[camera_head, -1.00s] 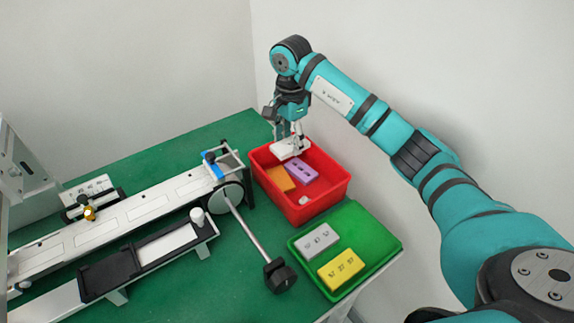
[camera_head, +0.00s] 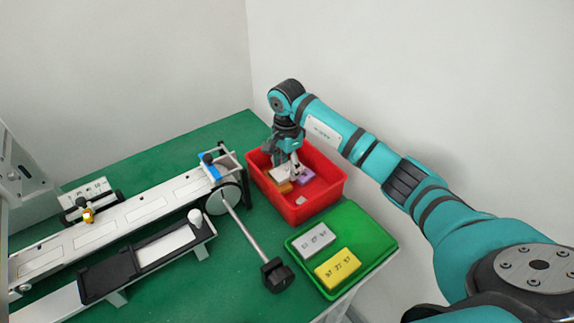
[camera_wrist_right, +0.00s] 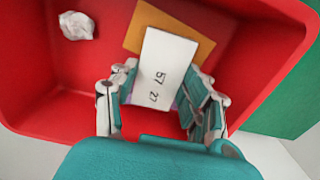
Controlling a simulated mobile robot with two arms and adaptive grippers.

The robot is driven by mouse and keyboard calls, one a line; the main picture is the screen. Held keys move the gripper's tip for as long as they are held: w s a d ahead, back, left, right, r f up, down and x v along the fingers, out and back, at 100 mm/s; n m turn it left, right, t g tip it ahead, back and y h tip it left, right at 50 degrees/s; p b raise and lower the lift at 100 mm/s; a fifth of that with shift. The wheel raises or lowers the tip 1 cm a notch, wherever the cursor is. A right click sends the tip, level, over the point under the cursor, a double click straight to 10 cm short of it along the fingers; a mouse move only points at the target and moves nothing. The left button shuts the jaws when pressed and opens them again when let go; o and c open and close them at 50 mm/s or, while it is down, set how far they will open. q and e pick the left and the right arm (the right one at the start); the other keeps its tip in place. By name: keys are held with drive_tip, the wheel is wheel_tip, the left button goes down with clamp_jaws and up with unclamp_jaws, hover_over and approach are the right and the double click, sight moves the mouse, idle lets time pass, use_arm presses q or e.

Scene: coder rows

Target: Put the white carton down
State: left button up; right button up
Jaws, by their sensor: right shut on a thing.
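The white carton (camera_wrist_right: 163,65) is printed with dark numbers and is held between the fingers of my right gripper (camera_wrist_right: 160,100) in the right wrist view. In the head view my right gripper (camera_head: 288,163) reaches down into the red bin (camera_head: 328,201), and the white carton (camera_head: 279,174) shows low inside it. The orange carton (camera_head: 284,187) and the purple carton (camera_head: 305,176) lie in the bin close to the white one. The orange carton (camera_wrist_right: 192,32) shows partly behind it in the wrist view. I cannot tell whether the white carton touches them. My left gripper is not in view.
A crumpled white piece (camera_wrist_right: 76,25) lies in the bin. A green tray (camera_head: 363,237) in front holds a grey carton (camera_head: 315,240) and a yellow carton (camera_head: 338,268). A long rail machine (camera_head: 130,215) with a black-ended lever (camera_head: 277,273) stands left of the bin.

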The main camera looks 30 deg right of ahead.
sight(287, 170)
drive_tip(key=o, duration=0.8)
drive_tip(key=shift+f, duration=0.1)
wheel_tip(287, 170, up, 12)
drive_tip(key=p, duration=0.7)
drive_tip(key=shift+r+p, duration=0.2)
drive_tip(key=shift+p, duration=0.15)
